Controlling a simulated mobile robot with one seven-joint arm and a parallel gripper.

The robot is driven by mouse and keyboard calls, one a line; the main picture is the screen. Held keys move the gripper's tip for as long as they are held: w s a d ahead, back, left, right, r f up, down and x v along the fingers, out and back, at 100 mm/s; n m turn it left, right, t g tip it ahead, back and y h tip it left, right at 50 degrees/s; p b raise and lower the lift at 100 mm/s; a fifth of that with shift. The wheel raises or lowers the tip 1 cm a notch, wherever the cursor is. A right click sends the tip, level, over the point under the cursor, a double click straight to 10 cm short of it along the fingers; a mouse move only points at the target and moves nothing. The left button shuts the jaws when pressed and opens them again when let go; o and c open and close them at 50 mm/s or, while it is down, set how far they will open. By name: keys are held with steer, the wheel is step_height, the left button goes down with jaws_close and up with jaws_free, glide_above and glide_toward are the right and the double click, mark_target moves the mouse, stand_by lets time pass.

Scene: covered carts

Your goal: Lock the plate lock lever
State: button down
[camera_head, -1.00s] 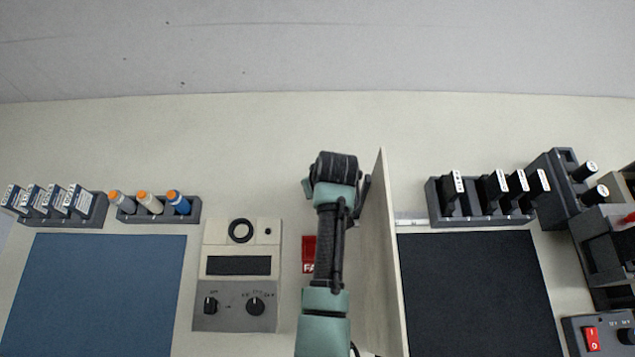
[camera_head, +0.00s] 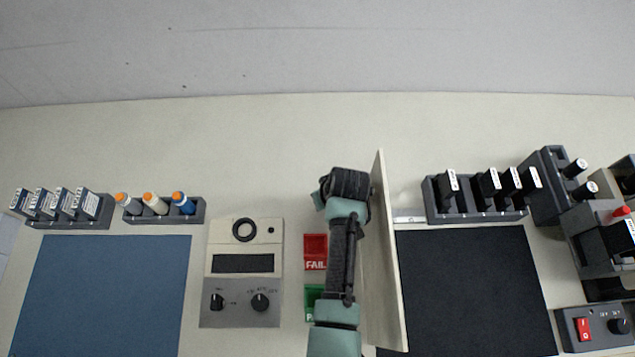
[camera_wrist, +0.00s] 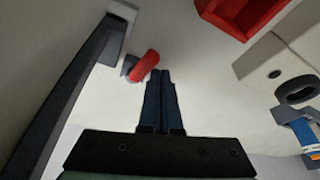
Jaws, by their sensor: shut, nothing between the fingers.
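A small red lever (camera_wrist: 146,65) with a dark grey base shows in the wrist view, standing on the pale surface. I take it to be the plate lock lever; whether it is locked is unclear. My gripper (camera_wrist: 162,73) is shut and empty, its two dark fingers side by side. In the picture the fingertips lie just right of and below the red lever; I cannot tell if they touch it. In the head view my dark wrist is beside the upright panel (camera_head: 383,260), and my arm hides the fingers and the lever.
A long dark bar (camera_wrist: 68,95) runs at left in the wrist view. In the head view, a red FAIL bin (camera_head: 315,246) and green bin (camera_head: 312,296) stand left of my arm, beside a knobbed device (camera_head: 213,292). Mats (camera_head: 115,290) lie both sides. The back surface is clear.

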steer(key=shift+w, duration=0.1)
steer(key=shift+w+b, duration=0.5)
steer(key=shift+w, duration=0.2)
